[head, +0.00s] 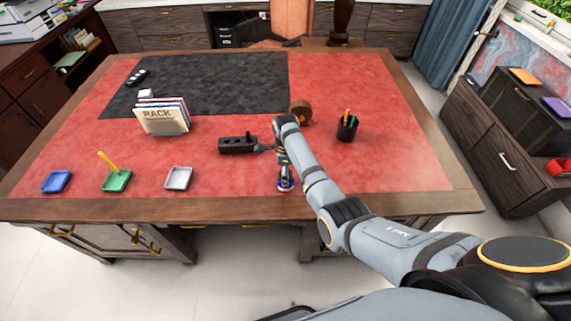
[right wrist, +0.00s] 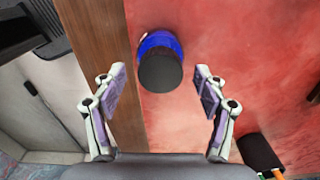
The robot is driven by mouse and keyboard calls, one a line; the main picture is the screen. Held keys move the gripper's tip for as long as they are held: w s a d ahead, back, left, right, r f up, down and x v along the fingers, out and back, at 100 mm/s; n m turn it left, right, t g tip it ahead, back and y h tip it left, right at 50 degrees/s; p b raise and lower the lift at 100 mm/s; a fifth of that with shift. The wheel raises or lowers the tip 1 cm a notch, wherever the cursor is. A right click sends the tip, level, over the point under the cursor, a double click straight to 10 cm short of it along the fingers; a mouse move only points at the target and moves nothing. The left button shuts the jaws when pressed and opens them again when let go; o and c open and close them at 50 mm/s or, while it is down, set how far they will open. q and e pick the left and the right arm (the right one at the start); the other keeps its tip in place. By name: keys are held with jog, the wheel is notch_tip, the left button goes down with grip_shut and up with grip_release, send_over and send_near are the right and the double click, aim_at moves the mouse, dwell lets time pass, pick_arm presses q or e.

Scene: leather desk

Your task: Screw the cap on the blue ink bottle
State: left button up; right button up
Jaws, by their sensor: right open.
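The blue ink bottle (head: 285,186) stands near the front edge of the red desk top, below my right gripper in the head view. In the right wrist view the blue bottle (right wrist: 155,42) shows with a dark round cap (right wrist: 160,71) over it. I cannot tell whether the cap is seated or tight. My right gripper (head: 285,176) is open; its fingers (right wrist: 160,78) are apart on either side of the cap, with visible gaps. My left gripper is not in view.
A black block (head: 238,145) lies left of my right wrist. A pen cup (head: 347,130) and brown round object (head: 300,111) stand behind. Blue, green and white trays (head: 178,179) line the front left. A file rack (head: 163,118) stands behind them. The front right is clear.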

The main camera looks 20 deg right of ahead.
jog(key=shift+f, duration=0.15)
jog(key=c, duration=1.2)
jog(key=shift+f, duration=0.1)
